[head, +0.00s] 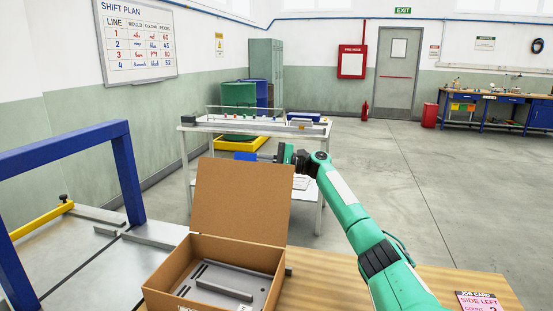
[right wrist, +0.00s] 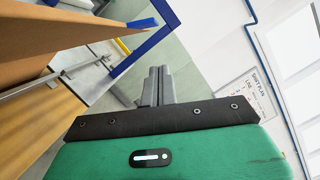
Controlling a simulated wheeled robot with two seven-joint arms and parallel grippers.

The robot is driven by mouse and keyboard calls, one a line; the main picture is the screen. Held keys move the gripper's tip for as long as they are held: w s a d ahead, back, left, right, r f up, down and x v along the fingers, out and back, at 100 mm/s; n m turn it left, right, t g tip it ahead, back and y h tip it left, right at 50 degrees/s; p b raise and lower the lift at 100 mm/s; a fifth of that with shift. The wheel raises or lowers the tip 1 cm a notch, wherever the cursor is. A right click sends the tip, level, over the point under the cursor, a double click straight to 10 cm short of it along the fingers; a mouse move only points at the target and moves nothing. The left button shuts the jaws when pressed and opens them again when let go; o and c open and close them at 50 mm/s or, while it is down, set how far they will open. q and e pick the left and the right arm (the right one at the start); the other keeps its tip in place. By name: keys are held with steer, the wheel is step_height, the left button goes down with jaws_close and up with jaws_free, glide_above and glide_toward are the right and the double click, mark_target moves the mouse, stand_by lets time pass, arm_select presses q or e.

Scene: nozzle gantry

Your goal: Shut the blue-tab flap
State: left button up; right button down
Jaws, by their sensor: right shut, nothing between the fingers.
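The open cardboard box (head: 160,291) stands on the wooden table at the front, with its flap (head: 240,200) standing up, leaning a little back. The blue tab (head: 245,156) sits at the middle of the flap's top edge. My right gripper (head: 266,157) is shut and empty just behind that top edge, pointing left; the flap hides part of it. In the right wrist view its fingers (right wrist: 157,86) are together, and the flap (right wrist: 60,45) with its blue tab (right wrist: 142,22) is up to the left, apart from the fingers. My left gripper is not in view.
A grey plate with slots lies inside the box. A blue gantry frame (head: 124,165) stands at the left, with a yellow bar (head: 40,221). A job card (head: 480,301) lies at the table's right. A white table (head: 310,131) stands behind; open floor lies right.

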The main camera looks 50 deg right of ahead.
mark_target(256, 156)
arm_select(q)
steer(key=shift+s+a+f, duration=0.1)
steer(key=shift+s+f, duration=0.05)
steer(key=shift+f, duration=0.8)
arm_select(e)
steer(key=a, duration=0.1)
steer(key=s+a+r, duration=0.1)
steer(key=a+r, duration=0.1)
steer(key=shift+s, duration=0.4)
